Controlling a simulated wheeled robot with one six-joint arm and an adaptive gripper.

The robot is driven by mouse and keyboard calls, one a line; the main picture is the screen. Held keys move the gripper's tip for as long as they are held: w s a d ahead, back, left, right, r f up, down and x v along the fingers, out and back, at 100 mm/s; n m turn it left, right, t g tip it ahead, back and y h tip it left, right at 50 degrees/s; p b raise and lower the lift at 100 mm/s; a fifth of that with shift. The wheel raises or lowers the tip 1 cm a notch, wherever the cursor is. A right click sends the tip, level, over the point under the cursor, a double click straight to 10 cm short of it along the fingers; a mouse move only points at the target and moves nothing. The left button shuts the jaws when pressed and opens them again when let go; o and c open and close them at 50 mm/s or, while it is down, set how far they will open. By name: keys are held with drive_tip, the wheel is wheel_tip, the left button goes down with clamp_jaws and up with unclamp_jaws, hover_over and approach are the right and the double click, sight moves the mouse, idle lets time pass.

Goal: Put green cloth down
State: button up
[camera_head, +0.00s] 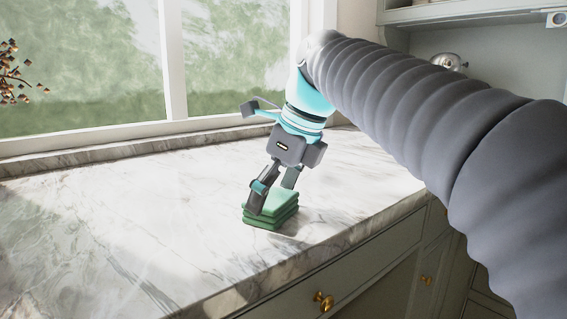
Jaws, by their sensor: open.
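A green cloth (272,217), folded into a small stack of layers, lies flat on the marble counter (120,235) near its front edge. My gripper (272,203) points down at the cloth, with its jaws open. The near finger is in front of the cloth's left part and overlaps it in the view; the other finger is behind, towards the back. I cannot tell whether the fingers touch the cloth.
The counter is clear to the left of the cloth. A window (90,65) stands along the back. Drawers with brass knobs (323,301) are below the front edge. Dark reddish sprigs (14,75) show at the far left. A shiny metal object (451,62) is at the back right.

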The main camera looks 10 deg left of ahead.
drive_tip(key=v, duration=1.1)
drive_tip(key=shift+d+r, duration=0.1)
drive_tip(key=d+f+n, duration=0.1)
drive_tip(key=d+f, duration=0.1)
drive_tip(key=d+f+n+t, duration=0.1)
drive_tip(key=d+f+n, duration=0.1)
drive_tip(key=s+d+f+n, duration=0.1)
drive_tip(key=d+f+n, duration=0.1)
drive_tip(key=d, duration=0.1)
drive_tip(key=shift+h, duration=0.3)
drive_tip(key=s+d+f+n+t+h, duration=0.1)
drive_tip(key=s+d+f+n, duration=0.3)
drive_tip(key=f, duration=0.5)
drive_tip(key=s+d+f+n+t+h, duration=0.1)
drive_tip(key=s+d+f+n, duration=0.3)
drive_tip(key=f, duration=0.6)
drive_tip(key=s+d+f+n+t+h, duration=0.1)
drive_tip(key=s+d+f+n, duration=0.3)
drive_tip(key=d+f+n, duration=0.4)
drive_tip(key=shift+s+f+n+h, duration=0.3)
drive_tip(key=shift+s+f, duration=0.05)
drive_tip(key=shift+f, duration=0.35)
